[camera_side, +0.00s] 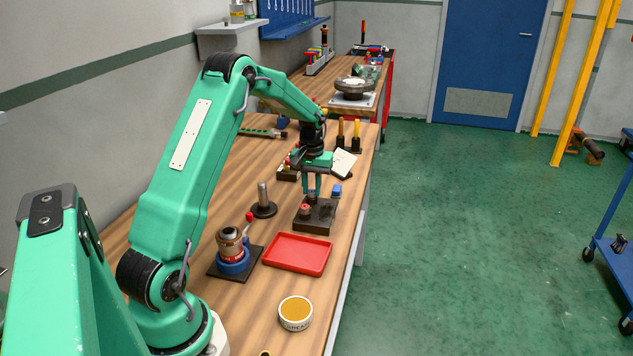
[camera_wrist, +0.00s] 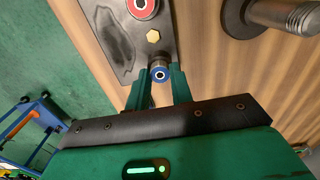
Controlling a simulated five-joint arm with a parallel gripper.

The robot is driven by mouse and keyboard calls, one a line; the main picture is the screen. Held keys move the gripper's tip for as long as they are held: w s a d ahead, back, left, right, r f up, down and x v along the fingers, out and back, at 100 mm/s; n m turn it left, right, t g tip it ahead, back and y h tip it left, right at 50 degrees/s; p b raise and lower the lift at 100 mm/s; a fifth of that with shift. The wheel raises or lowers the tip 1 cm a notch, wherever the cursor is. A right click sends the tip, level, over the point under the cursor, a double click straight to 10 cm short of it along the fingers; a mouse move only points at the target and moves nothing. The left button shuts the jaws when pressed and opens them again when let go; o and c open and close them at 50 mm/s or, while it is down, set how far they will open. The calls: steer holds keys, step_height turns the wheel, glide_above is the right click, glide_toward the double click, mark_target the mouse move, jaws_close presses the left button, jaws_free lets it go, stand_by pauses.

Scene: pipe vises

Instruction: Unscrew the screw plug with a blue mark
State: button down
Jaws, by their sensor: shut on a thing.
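The screw plug with a blue mark (camera_wrist: 160,74) shows in the wrist view as a metal cylinder with a blue ring on its face. It is at the near end of a dark block (camera_wrist: 120,45). My gripper (camera_wrist: 160,86) is shut on this plug, with one green finger on each side. A red-marked plug (camera_wrist: 142,6) and a brass hex head (camera_wrist: 153,36) are on the same block. In the side view my gripper (camera_side: 312,194) points down over the block (camera_side: 322,217), beside the red-marked plug (camera_side: 305,210). How deep the blue-marked plug sits is hidden.
A metal post on a round black base (camera_side: 263,208) stands left of the block. A red tray (camera_side: 297,253), a blue vise holding a fitting (camera_side: 233,262) and a tin (camera_side: 295,312) are nearer the camera. A small blue item (camera_side: 337,190) lies behind the block.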

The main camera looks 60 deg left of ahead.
steer(key=n, duration=0.7)
steer(key=shift+n, duration=0.3)
steer(key=n, duration=0.3)
steer(key=shift+n, duration=1.9)
steer(key=shift+n, duration=0.4)
steer(key=n, duration=0.6)
steer(key=shift+n, duration=0.3)
steer(key=n, duration=0.6)
steer(key=shift+n, duration=0.4)
